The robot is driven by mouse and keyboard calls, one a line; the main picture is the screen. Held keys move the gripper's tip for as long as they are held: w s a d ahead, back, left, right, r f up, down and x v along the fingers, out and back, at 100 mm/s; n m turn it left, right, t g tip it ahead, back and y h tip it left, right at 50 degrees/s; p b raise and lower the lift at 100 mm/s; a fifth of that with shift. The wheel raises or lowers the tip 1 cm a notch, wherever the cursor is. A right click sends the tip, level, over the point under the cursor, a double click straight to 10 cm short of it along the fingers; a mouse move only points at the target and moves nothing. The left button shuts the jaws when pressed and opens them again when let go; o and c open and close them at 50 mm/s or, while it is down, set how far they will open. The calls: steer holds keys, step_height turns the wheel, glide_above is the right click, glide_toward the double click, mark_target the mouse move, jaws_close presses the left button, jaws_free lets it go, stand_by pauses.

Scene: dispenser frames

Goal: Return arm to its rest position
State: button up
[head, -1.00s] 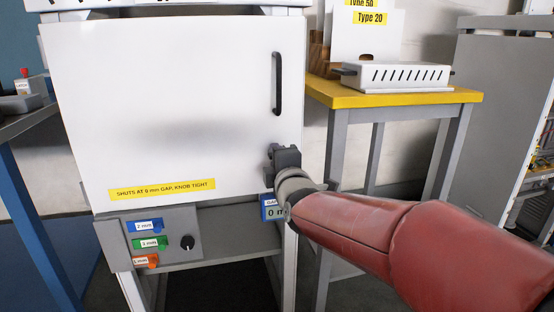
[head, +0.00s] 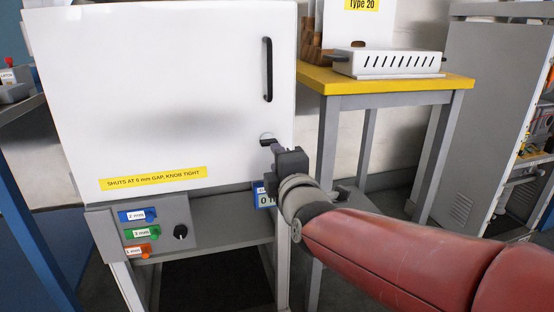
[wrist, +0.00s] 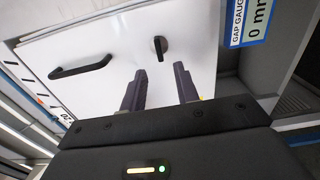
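My gripper (head: 275,149) is in front of the lower right of the white door (head: 160,90). In the wrist view its two dark fingers (wrist: 158,80) are apart with nothing between them. Beyond the fingertips, a black knob (wrist: 160,47) on the door stands clear of them. In the head view the knob is mostly hidden by the gripper; its round base (head: 267,137) shows. My red arm comes in from the lower right. The door looks shut.
A black bar handle (head: 267,69) is on the door; a blue gap gauge (head: 264,198) is below it, reading 0 mm in the wrist view. A panel (head: 150,230) has coloured tags. A yellow-topped table (head: 400,85) stands right, close behind my arm.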

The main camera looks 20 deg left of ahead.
steer(key=s+d+f+m+g+h+p, duration=0.1)
steer(key=s+d+f+m+g+h, duration=0.2)
steer(key=d+m, duration=0.55)
steer(key=s+d+f+m+g+h+p, duration=0.1)
steer(key=s+d+f+m+h, duration=0.3)
steer(key=d, duration=0.8)
steer(key=s+d+f+m+g+h, duration=0.1)
steer(key=s+d+f+m+g, duration=0.1)
steer(key=s+d+m, duration=0.3)
steer(key=s+d+f+m+g+h+p, duration=0.1)
steer(key=s+d+f+m+g, duration=0.2)
steer(key=s+d+m, duration=0.2)
steer(key=s+m, duration=0.2)
steer(key=s, duration=0.2)
steer(key=shift+s+f+g+h+p, duration=0.2)
steer(key=shift+g+h+p, duration=0.1)
